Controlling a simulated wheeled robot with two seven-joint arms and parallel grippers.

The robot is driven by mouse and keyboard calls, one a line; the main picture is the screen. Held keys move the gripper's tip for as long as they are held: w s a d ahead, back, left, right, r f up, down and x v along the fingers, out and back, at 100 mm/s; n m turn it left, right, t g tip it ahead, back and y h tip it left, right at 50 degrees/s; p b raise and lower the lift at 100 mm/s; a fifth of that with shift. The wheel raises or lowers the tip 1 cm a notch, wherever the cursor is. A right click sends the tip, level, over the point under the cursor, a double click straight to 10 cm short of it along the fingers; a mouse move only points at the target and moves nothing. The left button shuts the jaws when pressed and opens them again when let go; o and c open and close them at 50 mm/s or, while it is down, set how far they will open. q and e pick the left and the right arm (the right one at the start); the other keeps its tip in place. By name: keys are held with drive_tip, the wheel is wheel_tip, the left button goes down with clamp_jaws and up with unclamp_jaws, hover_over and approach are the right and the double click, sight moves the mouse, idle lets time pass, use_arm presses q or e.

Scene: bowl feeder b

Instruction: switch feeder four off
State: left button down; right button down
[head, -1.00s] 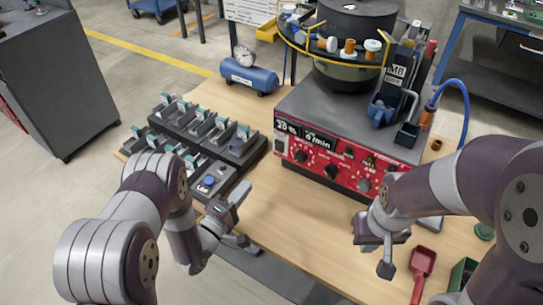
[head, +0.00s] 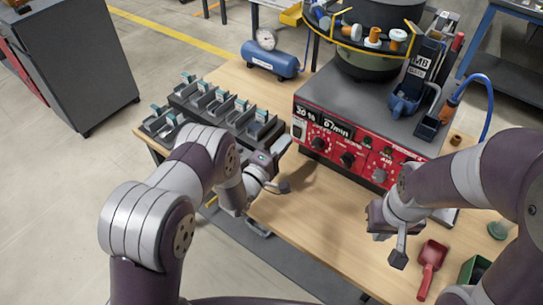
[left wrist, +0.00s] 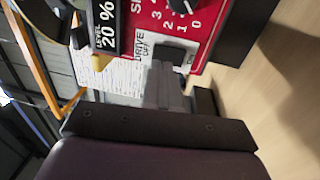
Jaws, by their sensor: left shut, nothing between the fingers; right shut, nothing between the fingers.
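The bowl feeder's control box has a red front panel (head: 345,152) with knobs and a lit display (head: 322,119). The display reads 20 %, also in the left wrist view (left wrist: 104,27). At the panel's left end is a white plate with the drive switch (head: 299,129). In the left wrist view the dark drive switch (left wrist: 172,54) sits beside the OFF and ON marks; its position is unclear. My left gripper (head: 281,187) is shut and empty, below and in front of the panel's left end. Its fingers (left wrist: 165,88) point at the switch; contact cannot be told. My right gripper (head: 399,257) is shut, low in front of the box.
Black trays (head: 215,107) with several small parts stand left of the box. A blue tank with a gauge (head: 270,59) is behind. A red scoop (head: 431,264) and a green bin (head: 475,270) lie front right. Bare wood (head: 315,215) lies between the grippers.

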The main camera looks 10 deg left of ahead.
sight(295, 129)
use_arm(q)
drive_tip(key=shift+x, duration=1.35)
drive_tip(key=shift+w+d+b, duration=0.15)
drive_tip(key=shift+w+b, duration=0.15)
drive_tip(key=shift+s+r, duration=0.1)
drive_tip(key=shift+r, duration=0.3)
